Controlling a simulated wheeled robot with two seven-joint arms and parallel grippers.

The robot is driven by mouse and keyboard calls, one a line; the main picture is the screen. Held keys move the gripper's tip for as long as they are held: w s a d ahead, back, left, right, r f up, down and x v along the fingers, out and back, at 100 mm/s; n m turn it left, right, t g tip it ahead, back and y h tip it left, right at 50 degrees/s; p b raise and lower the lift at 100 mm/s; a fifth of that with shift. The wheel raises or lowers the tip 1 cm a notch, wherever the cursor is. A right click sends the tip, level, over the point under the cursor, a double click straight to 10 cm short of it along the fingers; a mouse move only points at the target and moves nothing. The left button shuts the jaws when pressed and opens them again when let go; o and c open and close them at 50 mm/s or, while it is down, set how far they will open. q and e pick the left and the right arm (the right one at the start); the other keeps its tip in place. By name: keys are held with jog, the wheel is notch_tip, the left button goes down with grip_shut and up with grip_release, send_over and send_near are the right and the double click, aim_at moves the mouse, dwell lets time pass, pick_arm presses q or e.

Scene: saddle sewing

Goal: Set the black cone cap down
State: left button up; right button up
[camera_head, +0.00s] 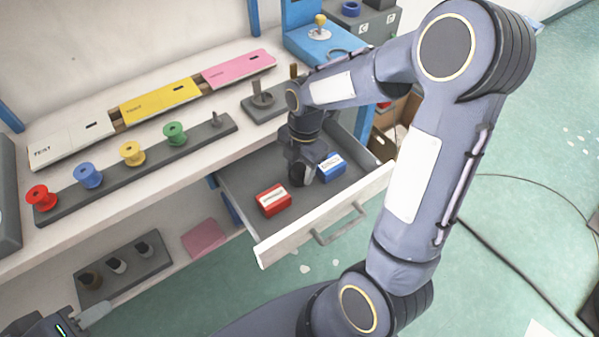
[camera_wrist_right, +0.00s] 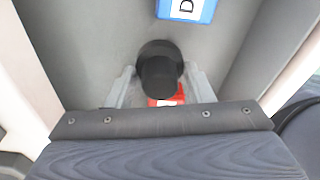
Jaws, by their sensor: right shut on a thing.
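The black cone cap (camera_wrist_right: 160,75) is between the two grey fingers of my right gripper (camera_wrist_right: 162,87) in the right wrist view. In the head view the cap (camera_head: 297,175) shows as a dark shape at my right gripper (camera_head: 303,172), which reaches down into the open drawer (camera_head: 237,185). The cap is over the drawer floor; I cannot tell whether it touches it. My left gripper (camera_head: 94,315) shows only partly at the lower left corner, away from the drawer, and its jaws cannot be made out.
In the drawer, a red box (camera_head: 273,200) lies left of the cap and a blue box (camera_head: 331,167) right of it. Bare drawer floor lies around them. Above, the bench holds a rack of coloured spools (camera_head: 133,153). A lower shelf carries a grey holder (camera_head: 122,268).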

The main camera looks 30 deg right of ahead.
notch_tip(320, 180, down, 2)
jog(key=shift+f, duration=0.1)
jog(key=shift+f, duration=0.1)
jog(key=o, duration=1)
jog(key=shift+o, duration=0.2)
